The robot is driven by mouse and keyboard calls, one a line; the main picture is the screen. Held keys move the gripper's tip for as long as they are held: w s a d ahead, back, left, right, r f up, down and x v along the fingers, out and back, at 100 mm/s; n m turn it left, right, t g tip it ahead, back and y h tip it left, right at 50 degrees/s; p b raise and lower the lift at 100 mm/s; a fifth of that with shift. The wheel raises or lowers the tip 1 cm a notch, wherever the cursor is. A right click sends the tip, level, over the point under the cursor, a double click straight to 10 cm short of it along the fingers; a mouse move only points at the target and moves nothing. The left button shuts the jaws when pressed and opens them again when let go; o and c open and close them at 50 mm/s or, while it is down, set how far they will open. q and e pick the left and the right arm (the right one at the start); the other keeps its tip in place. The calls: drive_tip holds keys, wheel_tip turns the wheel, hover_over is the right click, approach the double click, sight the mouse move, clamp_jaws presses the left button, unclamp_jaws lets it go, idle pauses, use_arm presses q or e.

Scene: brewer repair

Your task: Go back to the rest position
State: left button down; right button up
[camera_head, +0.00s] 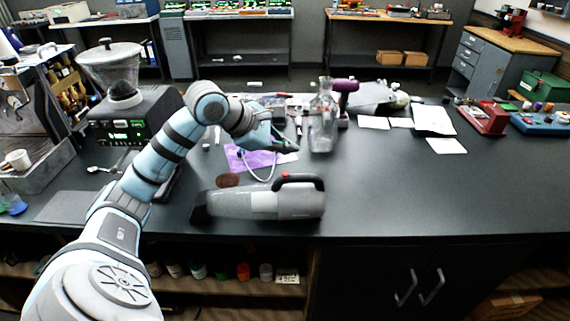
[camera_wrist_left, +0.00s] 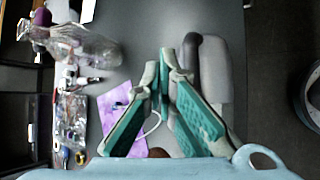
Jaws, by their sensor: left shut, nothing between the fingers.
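My left arm reaches in from the left over the dark worktop (camera_head: 400,195) in the head view. My left gripper (camera_head: 290,146) is above the middle of the worktop, over the edge of a purple patterned sheet (camera_head: 240,157). In the left wrist view the fingers of the left gripper (camera_wrist_left: 162,62) come together at the tips, with nothing between them. My right gripper shows in neither view.
A grey handheld vacuum (camera_head: 270,203) lies in front of the gripper. A clear glass vessel (camera_head: 322,120) and a purple tool (camera_head: 344,90) stand just beyond it. A grinder (camera_head: 125,100) stands at left. The right front worktop is clear.

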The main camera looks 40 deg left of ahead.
use_arm(q)
drive_tip(key=shift+r, duration=0.6)
